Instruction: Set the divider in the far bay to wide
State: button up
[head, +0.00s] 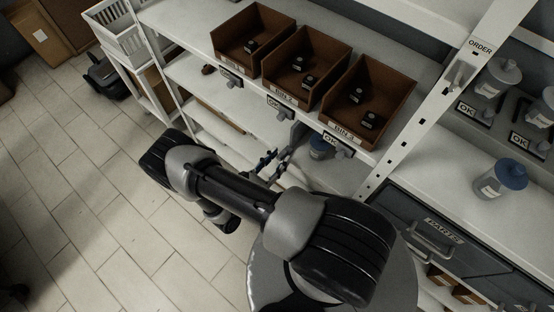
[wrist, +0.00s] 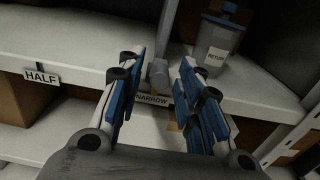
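In the wrist view a pale upright divider (wrist: 167,32) with a rounded grey knob (wrist: 158,73) at its front stands on the shelf. The knob lies between the two blue-padded fingers of my gripper (wrist: 160,62), which are apart, with a gap visible on both sides. I cannot tell how deep the knob sits between them. A NARROW label (wrist: 152,99) is on the shelf edge just below the knob. A HALF label (wrist: 40,76) is farther left. No wide label is readable. In the head view my gripper (head: 271,164) is at the shelf front below the bins.
A grey canister marked RETURN (wrist: 216,46) stands right of the divider. Brown bins (head: 303,67) sit on the shelf above, with OK tags and levers (head: 338,143) along its edge. A slanted white post (head: 425,105) and a parts drawer (head: 440,232) are to the right.

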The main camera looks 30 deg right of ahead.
grip_shut()
dwell(0.4)
jog(key=shift+w, duration=0.1)
